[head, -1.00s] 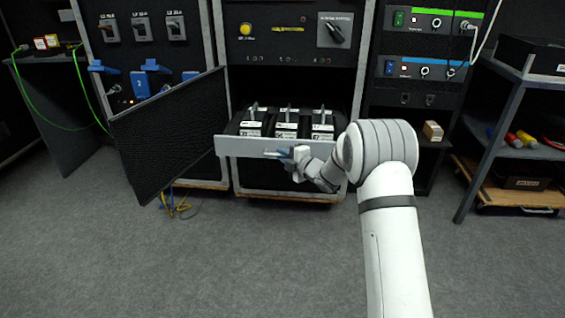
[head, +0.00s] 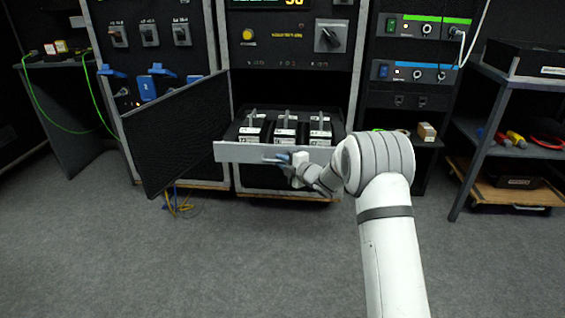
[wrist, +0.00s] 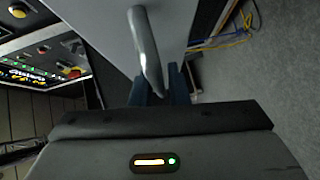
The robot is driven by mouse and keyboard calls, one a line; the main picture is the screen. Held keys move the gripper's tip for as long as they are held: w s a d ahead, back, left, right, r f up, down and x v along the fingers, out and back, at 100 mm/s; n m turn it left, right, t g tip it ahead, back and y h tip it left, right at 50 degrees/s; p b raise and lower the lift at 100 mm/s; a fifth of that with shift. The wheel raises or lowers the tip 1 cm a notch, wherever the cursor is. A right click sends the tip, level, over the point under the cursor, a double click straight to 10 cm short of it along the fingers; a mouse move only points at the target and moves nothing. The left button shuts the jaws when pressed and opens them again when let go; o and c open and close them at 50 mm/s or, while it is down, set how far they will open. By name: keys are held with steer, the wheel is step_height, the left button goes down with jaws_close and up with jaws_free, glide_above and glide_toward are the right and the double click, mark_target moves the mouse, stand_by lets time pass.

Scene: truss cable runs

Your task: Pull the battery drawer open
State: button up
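The battery drawer (head: 245,152) is the pale-fronted drawer low in the middle cabinet. It stands pulled out, with three black-and-white batteries (head: 285,130) showing inside. The handle's far end is hidden by the fingers and the wrist housing. The drawer front (wrist: 185,25) fills the top middle of that view.
A black door panel (head: 175,130) stands swung open left of the drawer. Yellow and blue cables (head: 180,205) lie on the floor below it. A shelf cart (head: 510,130) stands at the right. The grey floor in front is clear.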

steer(key=shift+o, duration=0.4)
steer(key=shift+s+r, duration=0.1)
steer(key=f+p+v, duration=0.1)
steer(key=p+v, duration=0.1)
steer(key=v, duration=0.5)
steer(key=shift+s+d+r, duration=0.15)
steer(key=shift+d+r, duration=0.1)
steer(key=shift+r, duration=0.2)
